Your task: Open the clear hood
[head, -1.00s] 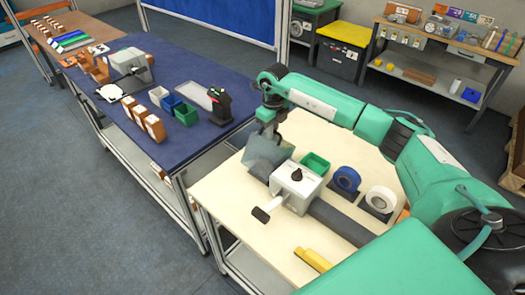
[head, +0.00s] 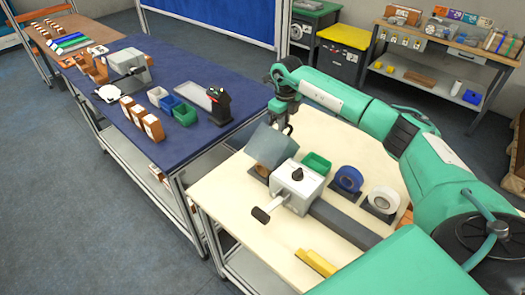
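The clear hood (head: 270,146) is a translucent grey-blue panel at the back left of a white box-shaped device (head: 297,190) with a black knob on top. The hood stands tilted up above the cream tabletop. My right gripper (head: 287,128) points down at the hood's upper right edge, at or very close to it. Its fingertips are small and partly lost against the hood, so I cannot tell whether they grip it. My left gripper is not in view.
A green bin (head: 316,164), a blue tape roll (head: 348,179) and a white tape roll (head: 383,200) stand right of the device on the cream table (head: 225,190). A yellow object (head: 316,262) lies in front. A blue-topped table (head: 190,80) with bins adjoins at left.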

